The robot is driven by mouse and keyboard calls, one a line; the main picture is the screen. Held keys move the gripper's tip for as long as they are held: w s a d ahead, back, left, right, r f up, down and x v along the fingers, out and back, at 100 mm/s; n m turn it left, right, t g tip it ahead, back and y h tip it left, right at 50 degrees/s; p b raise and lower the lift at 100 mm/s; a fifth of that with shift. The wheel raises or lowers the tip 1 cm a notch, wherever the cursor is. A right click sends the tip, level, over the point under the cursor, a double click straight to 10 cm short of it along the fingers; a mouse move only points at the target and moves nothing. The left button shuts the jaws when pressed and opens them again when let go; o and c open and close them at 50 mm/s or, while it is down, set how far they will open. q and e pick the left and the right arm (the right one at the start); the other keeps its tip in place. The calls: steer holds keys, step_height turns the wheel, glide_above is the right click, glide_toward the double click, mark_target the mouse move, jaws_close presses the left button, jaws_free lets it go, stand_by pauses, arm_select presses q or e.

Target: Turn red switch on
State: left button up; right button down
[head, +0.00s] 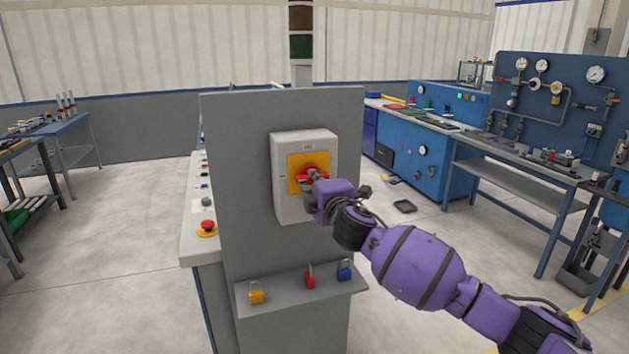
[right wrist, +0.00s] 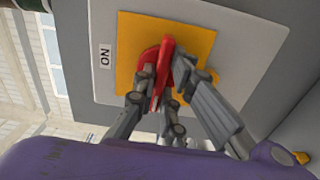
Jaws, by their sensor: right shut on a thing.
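The red switch (head: 304,174) is a rotary handle on a yellow plate (head: 294,160), on a light grey box fixed to a grey panel. My right gripper (head: 316,178) is at the switch and partly covers it in the head view. In the right wrist view the fingers (right wrist: 170,92) are shut on the red handle (right wrist: 163,62), one on each side. An "ON" label (right wrist: 104,56) shows beside the yellow plate there. The handle's exact angle is hard to tell. My left gripper is not in view.
A shelf (head: 325,295) below the box holds a yellow padlock (head: 256,293), a red padlock (head: 310,277) and a blue padlock (head: 345,270). A red push button (head: 207,226) sits on the console at left. Workbenches stand at right, apart from the panel.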

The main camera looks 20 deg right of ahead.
steer(key=shift+r+m+p, duration=0.1)
steer(key=shift+m+p, duration=0.2)
steer(key=shift+m, duration=0.5)
steer(key=m, duration=0.2)
steer(key=shift+r+m+p, duration=0.1)
steer(key=shift+m+p, duration=0.2)
steer(key=shift+p, duration=0.05)
steer(key=m+p, duration=0.1)
steer(key=m, duration=0.2)
steer(key=shift+m, duration=0.3)
steer(key=m, duration=0.3)
steer(key=shift+m, duration=0.3)
steer(key=m, duration=0.3)
steer(key=shift+m, duration=0.3)
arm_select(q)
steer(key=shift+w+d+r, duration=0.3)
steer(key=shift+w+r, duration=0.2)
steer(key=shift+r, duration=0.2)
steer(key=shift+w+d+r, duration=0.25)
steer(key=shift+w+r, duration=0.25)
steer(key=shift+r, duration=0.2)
arm_select(e)
steer(key=shift+m, duration=1.4)
steer(key=c, duration=1.8)
jaws_free()
steer(key=shift+f, duration=0.2)
